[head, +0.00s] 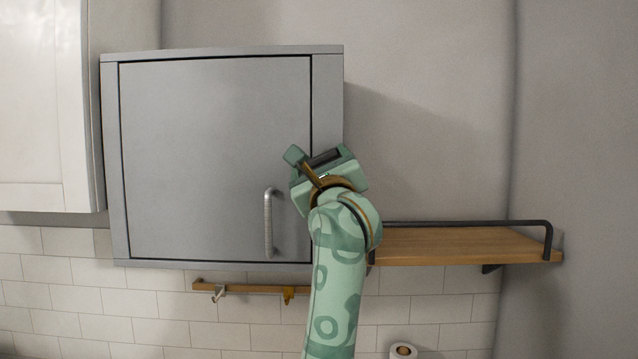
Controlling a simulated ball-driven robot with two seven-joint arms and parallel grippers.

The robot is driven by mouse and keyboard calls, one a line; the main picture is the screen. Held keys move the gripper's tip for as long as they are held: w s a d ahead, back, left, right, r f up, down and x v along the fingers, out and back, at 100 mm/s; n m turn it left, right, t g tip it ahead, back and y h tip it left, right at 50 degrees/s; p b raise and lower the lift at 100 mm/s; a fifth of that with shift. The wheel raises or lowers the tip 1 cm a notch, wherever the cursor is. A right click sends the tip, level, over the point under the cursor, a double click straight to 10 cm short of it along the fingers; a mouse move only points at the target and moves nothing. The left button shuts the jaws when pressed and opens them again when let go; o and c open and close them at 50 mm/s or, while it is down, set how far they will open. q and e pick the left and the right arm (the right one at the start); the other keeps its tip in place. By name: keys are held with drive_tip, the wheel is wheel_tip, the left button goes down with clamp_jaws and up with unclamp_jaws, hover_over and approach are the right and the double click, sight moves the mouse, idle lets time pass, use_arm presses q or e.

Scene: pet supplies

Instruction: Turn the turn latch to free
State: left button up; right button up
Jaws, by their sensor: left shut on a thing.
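A grey wall cabinet (222,50) with a closed grey door (205,150) fills the left middle of the head view. The door has a vertical metal bar handle (268,222) near its lower right side. My left gripper (318,167) is at the door's right edge, above and to the right of the handle. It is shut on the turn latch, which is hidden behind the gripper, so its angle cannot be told. My right gripper is not in view.
A wooden shelf (455,245) with a black rail (470,223) stands right of the cabinet. A hook rack (250,288) is below the cabinet, a paper roll (403,351) at the bottom. A white cupboard (45,110) adjoins on the left.

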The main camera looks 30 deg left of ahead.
use_arm(q)
drive_tip(key=n, duration=0.1)
drive_tip(key=n+g+b, duration=0.1)
drive_tip(key=n+b, duration=0.1)
drive_tip(key=n, duration=0.1)
drive_tip(key=shift+w+d+f+g+y, duration=0.2)
drive_tip(key=shift+f+g+y, duration=0.1)
drive_tip(key=shift+f, duration=0.05)
drive_tip(key=shift+w+d+r+n+g+h+b, duration=0.2)
drive_tip(key=shift+n+g, duration=0.5)
drive_tip(key=shift+n, duration=1.1)
drive_tip(key=shift+w+d+f+n+g+h+b, duration=0.1)
drive_tip(key=shift+d+n+g+b, duration=0.45)
drive_tip(key=shift+n, duration=1.25)
drive_tip(key=shift+w+a+r+n+g+h+b, duration=0.15)
drive_tip(key=shift+n+g, duration=0.7)
drive_tip(key=shift+n, duration=0.95)
drive_tip(key=shift+d+f, duration=0.1)
drive_tip(key=shift+f, duration=0.05)
drive_tip(key=o, duration=1)
